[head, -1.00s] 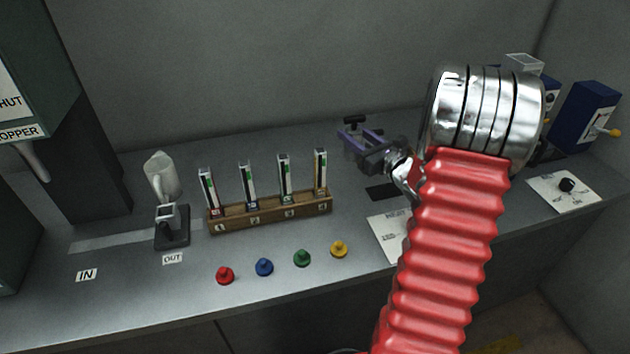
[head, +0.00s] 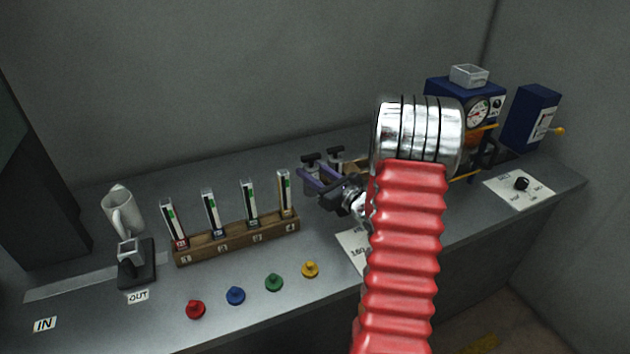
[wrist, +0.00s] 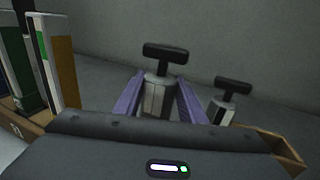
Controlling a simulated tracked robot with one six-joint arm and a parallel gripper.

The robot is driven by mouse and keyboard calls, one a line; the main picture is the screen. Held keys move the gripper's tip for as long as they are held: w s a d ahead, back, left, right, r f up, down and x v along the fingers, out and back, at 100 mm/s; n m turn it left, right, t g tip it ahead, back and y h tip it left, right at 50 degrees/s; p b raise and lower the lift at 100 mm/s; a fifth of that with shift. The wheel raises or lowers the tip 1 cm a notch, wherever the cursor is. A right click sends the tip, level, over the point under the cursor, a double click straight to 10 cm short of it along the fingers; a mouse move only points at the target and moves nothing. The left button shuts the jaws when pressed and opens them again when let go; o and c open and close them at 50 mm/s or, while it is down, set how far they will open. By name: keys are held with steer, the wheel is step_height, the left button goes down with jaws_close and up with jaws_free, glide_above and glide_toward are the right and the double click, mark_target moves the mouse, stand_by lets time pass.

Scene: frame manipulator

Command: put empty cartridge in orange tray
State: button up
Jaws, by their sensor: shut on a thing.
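My gripper (head: 314,180) has purple fingers, shut on a grey cylinder with a black T-handle, which I take for the cartridge (head: 311,158). In the wrist view the cartridge (wrist: 158,97) stands upright between the fingers (wrist: 156,104). Whether it is empty cannot be told. A second, similar T-handled cylinder (wrist: 222,106) stands to the right in the wrist view, and its handle (head: 335,151) shows in the head view. An orange-brown tray (wrist: 282,148) shows by its rim at lower right in the wrist view. My wrist housing hides much of it.
A wooden rack (head: 240,237) with several tall cartridges stands left of my gripper, and shows close at left in the wrist view. Coloured knobs (head: 273,283) stand in front. A blue machine (head: 440,90) with a gauge stands behind my arm.

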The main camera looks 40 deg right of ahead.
steer(key=shift+f, duration=1.85)
steer(key=o, duration=1.3)
steer(key=shift+f, duration=0.1)
steer(key=shift+s+d, duration=0.15)
steer(key=shift+s, duration=1.75)
steer(key=shift+s+d, duration=0.1)
steer(key=shift+s, duration=1.75)
